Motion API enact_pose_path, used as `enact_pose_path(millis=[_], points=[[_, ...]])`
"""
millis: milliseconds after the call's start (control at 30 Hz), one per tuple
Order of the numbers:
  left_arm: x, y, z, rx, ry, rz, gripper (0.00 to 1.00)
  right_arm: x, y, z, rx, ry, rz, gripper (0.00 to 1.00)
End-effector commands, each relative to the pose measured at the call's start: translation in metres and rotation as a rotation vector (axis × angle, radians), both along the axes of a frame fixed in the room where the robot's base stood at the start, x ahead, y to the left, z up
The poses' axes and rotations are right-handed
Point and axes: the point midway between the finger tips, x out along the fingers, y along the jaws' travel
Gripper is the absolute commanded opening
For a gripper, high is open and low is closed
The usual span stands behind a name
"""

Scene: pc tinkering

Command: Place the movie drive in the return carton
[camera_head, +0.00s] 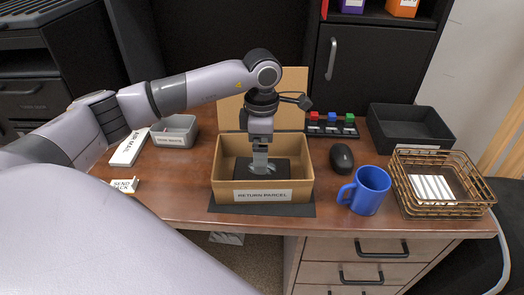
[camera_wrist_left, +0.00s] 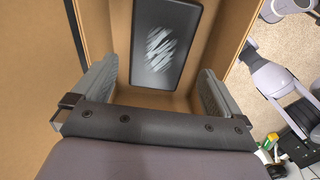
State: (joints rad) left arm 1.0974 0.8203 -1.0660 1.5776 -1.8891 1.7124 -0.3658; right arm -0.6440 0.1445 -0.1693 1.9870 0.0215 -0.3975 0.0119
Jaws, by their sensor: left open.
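The return carton (camera_head: 220,180), an open cardboard box labelled "RETURN PARCEL", stands near the front of the desk with its lid flap up at the back. A flat black drive (camera_head: 282,179) lies inside on the carton floor. In the left wrist view the drive (camera_wrist_left: 138,55) shows whole, with a pale scribbled patch on its top. My left gripper (camera_head: 260,171) reaches down into the carton above the drive. In the left wrist view its fingers (camera_wrist_left: 158,90) are apart, with nothing between them, and the drive lies beyond them. My right gripper is not in view.
A blue mug (camera_head: 369,190) and a black mouse (camera_head: 342,158) stand right of the carton. A wire basket (camera_head: 440,210), a dark tray (camera_head: 408,127) and small coloured blocks (camera_head: 332,118) are farther right and behind. A grey bin (camera_head: 174,132) and a white box (camera_head: 129,149) are at the left.

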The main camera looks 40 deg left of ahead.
Motion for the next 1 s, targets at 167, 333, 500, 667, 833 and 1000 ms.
enact_pose_path(millis=[167, 333, 500, 667, 833, 1000], points=[[0.000, 0.000, 0.010, -0.001, -0.003, 0.000, 1.00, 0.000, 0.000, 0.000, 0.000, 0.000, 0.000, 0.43], [0.000, 0.000, 0.016, 0.000, 0.000, -0.001, 1.00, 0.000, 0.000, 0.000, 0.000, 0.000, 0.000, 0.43], [0.000, 0.000, 0.017, -0.001, -0.001, -0.001, 1.00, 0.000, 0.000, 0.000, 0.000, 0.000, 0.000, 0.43], [0.000, 0.000, 0.017, -0.001, -0.001, -0.001, 1.00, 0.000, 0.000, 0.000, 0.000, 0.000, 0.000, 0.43], [0.001, 0.000, 0.024, -0.001, -0.004, -0.001, 1.00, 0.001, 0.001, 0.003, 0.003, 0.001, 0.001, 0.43], [0.001, 0.000, 0.052, -0.001, -0.006, -0.001, 1.00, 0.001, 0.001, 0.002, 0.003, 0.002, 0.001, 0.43]])
